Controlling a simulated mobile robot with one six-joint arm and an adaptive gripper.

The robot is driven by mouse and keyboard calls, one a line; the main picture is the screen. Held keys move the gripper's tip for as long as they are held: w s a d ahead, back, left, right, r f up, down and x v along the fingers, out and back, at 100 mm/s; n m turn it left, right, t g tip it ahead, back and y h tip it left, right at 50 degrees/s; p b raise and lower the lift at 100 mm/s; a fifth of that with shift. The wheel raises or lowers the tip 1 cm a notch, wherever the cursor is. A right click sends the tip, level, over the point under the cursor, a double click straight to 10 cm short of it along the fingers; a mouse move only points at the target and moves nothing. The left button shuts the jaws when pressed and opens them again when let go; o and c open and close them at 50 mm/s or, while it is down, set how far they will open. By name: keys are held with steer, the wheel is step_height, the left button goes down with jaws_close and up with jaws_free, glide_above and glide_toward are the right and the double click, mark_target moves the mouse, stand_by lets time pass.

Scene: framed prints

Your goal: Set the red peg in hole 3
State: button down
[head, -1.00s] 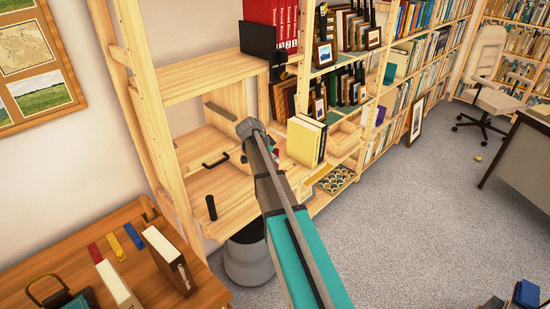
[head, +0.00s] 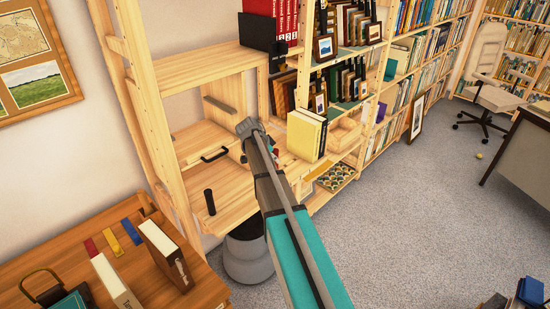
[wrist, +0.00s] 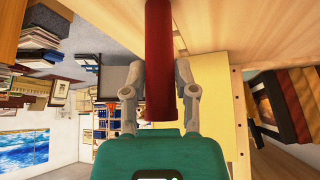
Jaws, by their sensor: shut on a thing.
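In the wrist view, my gripper (wrist: 160,72) is shut on the red peg (wrist: 158,45), with one grey finger on each side. The peg's near end shows, and its far end runs out of the top of the picture. In the head view, my arm hides most of my gripper (head: 274,155) in front of the pale wooden shelf unit (head: 200,75). Only a small bit of red shows there. I cannot make out hole 3 in either view.
A black upright cylinder (head: 209,201) and a black handle (head: 214,155) are on the shelf unit left of my arm. Yellow books (head: 305,135) stand close on its right. A wooden table (head: 50,260) with books is at the lower left. The carpet (head: 400,220) at right is mostly clear.

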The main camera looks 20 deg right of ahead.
steer(key=shift+c, duration=1.6)
jaws_free()
steer(key=shift+r, duration=0.15)
